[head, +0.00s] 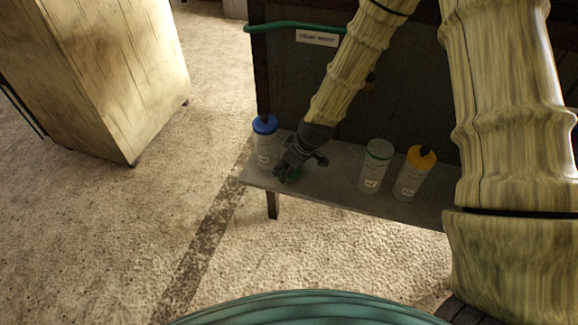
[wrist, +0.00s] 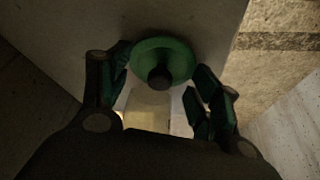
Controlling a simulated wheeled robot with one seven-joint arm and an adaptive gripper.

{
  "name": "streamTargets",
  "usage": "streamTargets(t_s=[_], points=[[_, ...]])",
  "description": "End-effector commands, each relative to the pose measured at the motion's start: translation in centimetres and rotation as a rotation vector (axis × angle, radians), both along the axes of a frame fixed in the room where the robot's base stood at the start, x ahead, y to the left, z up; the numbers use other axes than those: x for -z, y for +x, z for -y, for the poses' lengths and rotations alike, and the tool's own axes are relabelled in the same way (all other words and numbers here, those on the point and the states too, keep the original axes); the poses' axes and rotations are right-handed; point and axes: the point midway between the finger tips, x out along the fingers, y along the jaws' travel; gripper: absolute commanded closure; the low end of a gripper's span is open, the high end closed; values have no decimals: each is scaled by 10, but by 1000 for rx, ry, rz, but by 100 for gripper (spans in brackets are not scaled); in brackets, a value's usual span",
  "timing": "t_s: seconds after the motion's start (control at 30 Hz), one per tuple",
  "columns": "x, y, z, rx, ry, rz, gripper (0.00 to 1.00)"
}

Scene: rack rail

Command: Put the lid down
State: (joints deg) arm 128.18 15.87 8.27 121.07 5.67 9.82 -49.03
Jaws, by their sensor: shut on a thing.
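A round green lid (wrist: 176,52) with a dark knob (wrist: 160,77) shows in the wrist view between the two fingers of my gripper (wrist: 162,80). My gripper (head: 291,166) is shut on the lid and points down at the left part of a grey shelf (head: 330,196). In the head view the lid (head: 293,175) is mostly hidden by the fingers. It is low over the shelf; I cannot tell whether it touches. A white canister (head: 374,170) with a green-rimmed top and no visible knob stands to the right of my gripper.
A blue-lidded canister (head: 266,143) stands close on the left of my gripper. A yellow-lidded canister (head: 414,173) stands at the right. A dark panel with a label (head: 317,38) and a green rail (head: 290,27) rises behind. A wooden cabinet (head: 95,75) stands left.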

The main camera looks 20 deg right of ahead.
Motion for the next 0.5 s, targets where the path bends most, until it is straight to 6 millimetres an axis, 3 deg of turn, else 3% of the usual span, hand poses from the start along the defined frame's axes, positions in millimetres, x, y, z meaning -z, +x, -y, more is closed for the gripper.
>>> streamTargets(t_s=[0.1,0.13,0.27,0.5], points=[[1,0,0,0,-1,-1,53],[1,0,0,0,-1,-1,35],[1,0,0,0,-1,-1,13],[1,0,0,0,-1,-1,13]])
